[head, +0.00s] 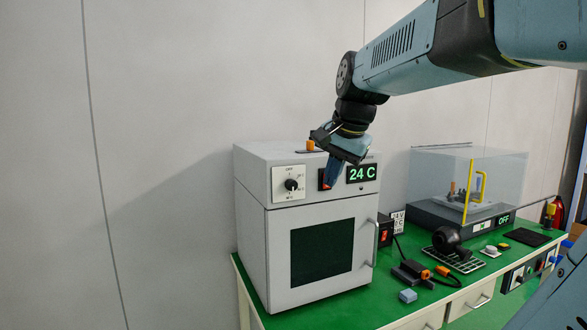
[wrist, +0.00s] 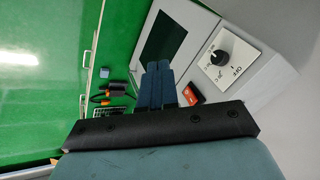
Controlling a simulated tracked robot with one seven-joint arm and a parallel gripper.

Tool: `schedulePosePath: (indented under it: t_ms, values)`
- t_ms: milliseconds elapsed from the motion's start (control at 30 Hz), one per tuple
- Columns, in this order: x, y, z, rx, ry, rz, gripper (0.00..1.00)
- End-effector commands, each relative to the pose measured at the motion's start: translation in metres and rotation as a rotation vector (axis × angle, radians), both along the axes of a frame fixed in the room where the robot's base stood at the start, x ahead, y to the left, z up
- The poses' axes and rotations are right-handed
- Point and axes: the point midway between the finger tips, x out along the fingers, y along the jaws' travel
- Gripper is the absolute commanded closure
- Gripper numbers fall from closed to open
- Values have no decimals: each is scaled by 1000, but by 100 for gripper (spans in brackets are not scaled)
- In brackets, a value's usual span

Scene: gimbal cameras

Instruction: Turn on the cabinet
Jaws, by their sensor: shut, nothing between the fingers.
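The cabinet (head: 255,245) is a light grey box with a dark window in its door, standing at the left end of the green table. Its upper front panel has a black knob (head: 291,184) on a white dial plate and a lit green display (head: 361,174) reading 24 C. A red switch (head: 322,180) between them is partly hidden by my gripper (head: 331,182). The wrist view shows the red switch (wrist: 190,94) just right of my gripper (wrist: 159,66) and the knob (wrist: 219,57) farther right. My gripper is shut and empty; whether it touches the panel cannot be told.
Right of the cabinet are a small box with a red switch (head: 384,233), a black-and-orange device (head: 412,272), a blue block (head: 408,295) and a clear-covered unit (head: 468,190) reading OFF. An orange item (head: 310,146) is on the cabinet top. The door handle (head: 376,242) sticks out.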

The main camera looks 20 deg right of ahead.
Motion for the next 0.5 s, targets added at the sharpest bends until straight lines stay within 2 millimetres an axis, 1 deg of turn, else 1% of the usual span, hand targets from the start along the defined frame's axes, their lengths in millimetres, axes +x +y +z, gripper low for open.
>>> schedulePosePath:
  t_ms: [33,100,200,333,400,500]
  values:
    - [15,-18,13,46,6,-99,100]
    - [30,-39,27,106,12,-227,100]
    - [47,-64,42,176,17,-376,100]
    - [60,-87,55,235,20,-505,100]
    - [64,-93,58,253,21,-543,100]
    - [66,-97,60,264,22,-566,100]
